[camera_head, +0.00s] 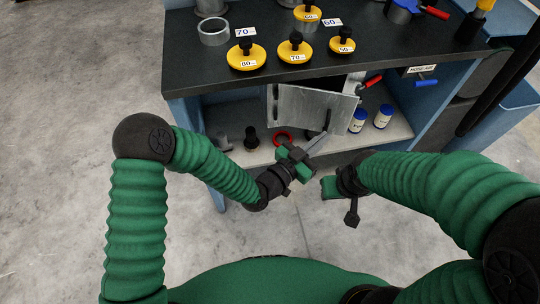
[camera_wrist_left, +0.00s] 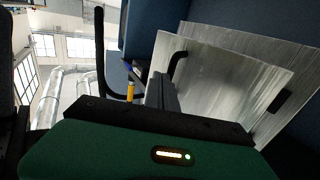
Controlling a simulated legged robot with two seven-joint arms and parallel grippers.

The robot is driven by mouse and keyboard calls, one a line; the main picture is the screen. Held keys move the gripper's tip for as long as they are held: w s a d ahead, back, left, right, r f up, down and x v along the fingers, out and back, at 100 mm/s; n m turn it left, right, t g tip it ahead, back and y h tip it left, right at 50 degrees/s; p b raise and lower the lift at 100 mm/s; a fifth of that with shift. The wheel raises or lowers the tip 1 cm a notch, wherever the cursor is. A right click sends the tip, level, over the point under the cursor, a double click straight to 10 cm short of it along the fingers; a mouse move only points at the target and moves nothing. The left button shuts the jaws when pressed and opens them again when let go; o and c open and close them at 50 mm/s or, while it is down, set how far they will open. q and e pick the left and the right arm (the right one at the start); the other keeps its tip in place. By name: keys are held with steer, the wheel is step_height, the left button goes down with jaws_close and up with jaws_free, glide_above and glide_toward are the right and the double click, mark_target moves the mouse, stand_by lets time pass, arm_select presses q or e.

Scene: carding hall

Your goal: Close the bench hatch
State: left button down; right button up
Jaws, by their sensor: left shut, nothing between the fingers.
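The bench hatch (camera_head: 305,107) is a bare grey metal panel under the black worktop. It stands swung out at an angle, and the compartment behind it shows open on both sides. In the left wrist view the hatch panel (camera_wrist_left: 225,75) fills the upper right, with a dark bent handle near its left side.
The shelf (camera_head: 395,138) inside holds blue-and-white jars (camera_head: 370,118), a red ring (camera_head: 283,138) and dark weights. Yellow weights (camera_head: 246,56) and a metal ring (camera_head: 214,32) stand on the worktop (camera_head: 185,72). Red and blue handles project at right. The floor in front is clear.

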mark_target(330, 125)
arm_select(q)
steer(key=w+d+n+t+y, duration=0.3)
steer(key=shift+w+d+t+y, duration=0.1)
steer(key=shift+w+t+y, duration=0.15)
steer(key=shift+t+y, duration=0.05)
steer(key=shift+w+d+n+t+y, duration=0.25)
steer(key=shift+w+n+y, duration=0.25)
steer(key=shift+w, duration=0.3)
steer(key=shift+w+d, duration=0.15)
steer(key=shift+w, duration=0.5)
